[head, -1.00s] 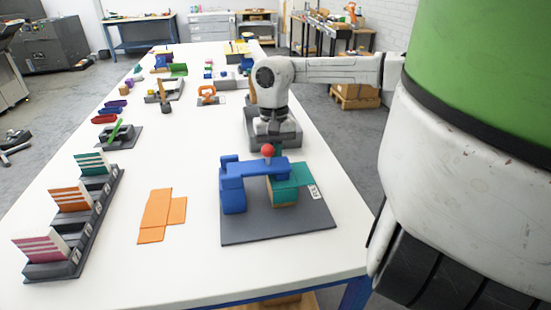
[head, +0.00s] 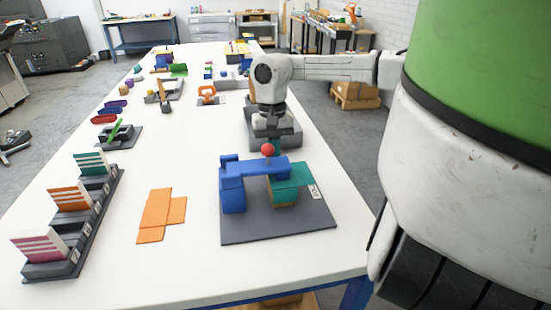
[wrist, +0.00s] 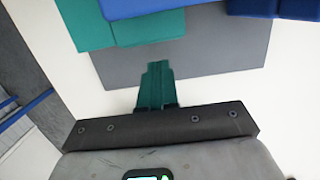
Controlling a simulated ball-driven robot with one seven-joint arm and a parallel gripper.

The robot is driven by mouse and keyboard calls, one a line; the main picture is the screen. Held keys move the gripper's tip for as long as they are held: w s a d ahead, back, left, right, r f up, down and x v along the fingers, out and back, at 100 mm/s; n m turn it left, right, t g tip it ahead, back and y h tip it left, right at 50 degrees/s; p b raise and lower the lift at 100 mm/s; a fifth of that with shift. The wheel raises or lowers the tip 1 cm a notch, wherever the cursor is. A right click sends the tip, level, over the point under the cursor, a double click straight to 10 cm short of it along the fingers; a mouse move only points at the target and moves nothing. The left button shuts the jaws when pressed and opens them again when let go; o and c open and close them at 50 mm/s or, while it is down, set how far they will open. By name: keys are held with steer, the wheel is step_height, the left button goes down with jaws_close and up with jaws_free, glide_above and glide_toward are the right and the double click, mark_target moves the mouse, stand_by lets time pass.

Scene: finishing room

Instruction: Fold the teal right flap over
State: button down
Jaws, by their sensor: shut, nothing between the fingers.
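The teal right flap (head: 293,176) sits on the right side of the piece on the grey board (head: 250,229), raised and beside the blue panel (head: 250,168). In the wrist view the teal flap (wrist: 82,22) is at the upper left, with the blue panel (wrist: 150,6) along the top. My gripper (wrist: 158,66) has teal fingers, which are shut together and empty. It points at the board's far edge, apart from the flap. In the head view my gripper (head: 273,145) is behind the piece, its fingertips partly hidden by it.
A red ball (head: 267,150) stands at the blue panel's far edge. A flat orange piece (head: 158,214) lies to the left, and a dark rack (head: 88,222) holds striped cards. White table is clear in front of the board.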

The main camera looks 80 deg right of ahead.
step_height(320, 180, up, 8)
steer(key=p, duration=0.4)
steer(key=shift+p, duration=0.35)
stand_by(0.5)
